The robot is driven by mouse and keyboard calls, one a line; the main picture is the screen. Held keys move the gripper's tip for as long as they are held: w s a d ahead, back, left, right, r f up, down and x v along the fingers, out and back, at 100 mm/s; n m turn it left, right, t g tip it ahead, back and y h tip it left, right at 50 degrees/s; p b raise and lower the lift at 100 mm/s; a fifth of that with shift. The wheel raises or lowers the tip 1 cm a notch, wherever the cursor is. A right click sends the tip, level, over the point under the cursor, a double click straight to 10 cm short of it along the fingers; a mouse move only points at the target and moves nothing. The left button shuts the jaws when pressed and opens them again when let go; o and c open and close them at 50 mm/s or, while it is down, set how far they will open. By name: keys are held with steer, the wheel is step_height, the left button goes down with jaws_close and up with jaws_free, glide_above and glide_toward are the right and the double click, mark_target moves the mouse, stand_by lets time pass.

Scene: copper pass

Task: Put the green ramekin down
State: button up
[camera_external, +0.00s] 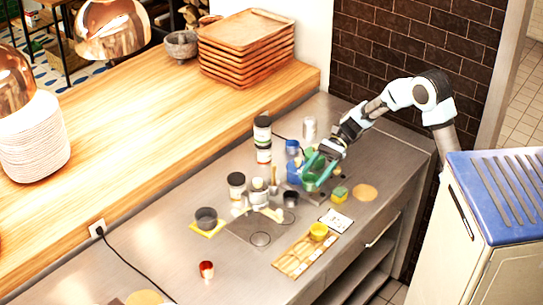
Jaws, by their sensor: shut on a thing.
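My gripper (317,168) is over the steel counter (190,250), at its right part, reaching in from the right. It is shut on the green ramekin (312,184), which is small in the picture and partly hidden by the fingers. I cannot tell whether the ramekin touches the counter. A green and yellow block (339,193) lies just to the right of it. A yellow ramekin (319,231) stands on a slatted wooden board (298,258) nearer the front edge.
Dark-lidded jars (236,187), a blue cup (292,146) and a small dark cup (290,199) crowd the gripper's left side. A dark bowl (206,217) sits on a yellow mat. A round tan disc (364,192) lies at the right. The front-left counter is mostly clear.

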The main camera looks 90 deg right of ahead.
mark_target(314, 182)
steer(key=r, duration=0.4)
steer(key=shift+s+d+r, duration=0.1)
steer(key=shift+d, duration=0.2)
steer(key=s+d+m+t+h, duration=0.2)
steer(key=s+d+m+h, duration=0.4)
steer(key=d, duration=0.8)
steer(key=s+d+m+t+h, duration=0.25)
steer(key=s+d, duration=0.55)
steer(key=d, duration=0.5)
steer(key=shift+m+g+h, duration=0.25)
steer(key=shift+h, duration=0.2)
step_height(314, 182, down, 11)
steer(key=shift+s+d+f+p, duration=0.1)
steer(key=shift+p, duration=0.95)
step_height(314, 182, down, 3)
steer(key=shift+f+p, duration=0.2)
steer(key=shift+p, duration=0.25)
steer(key=shift+f, duration=0.3)
steer(key=shift+f, duration=0.2)
steer(key=o, duration=1.4)
steer(key=shift+r, duration=0.1)
